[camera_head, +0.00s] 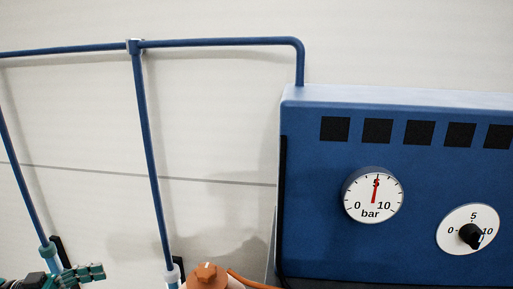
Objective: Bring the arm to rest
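My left gripper (84,273) shows in part at the bottom left corner, as teal and black pieces cut off by the frame's lower edge. It is beside the lower end of the left blue pipe (22,185), and I cannot tell whether it touches it. Whether its fingers are open or shut does not show. My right gripper is not in view.
A blue box (325,220) fills the right side, with a gauge (373,197) whose red needle points near 5 bar and a black knob (470,236). A middle pipe (150,160) runs down the pale wall. An orange cap (207,276) is at bottom centre.

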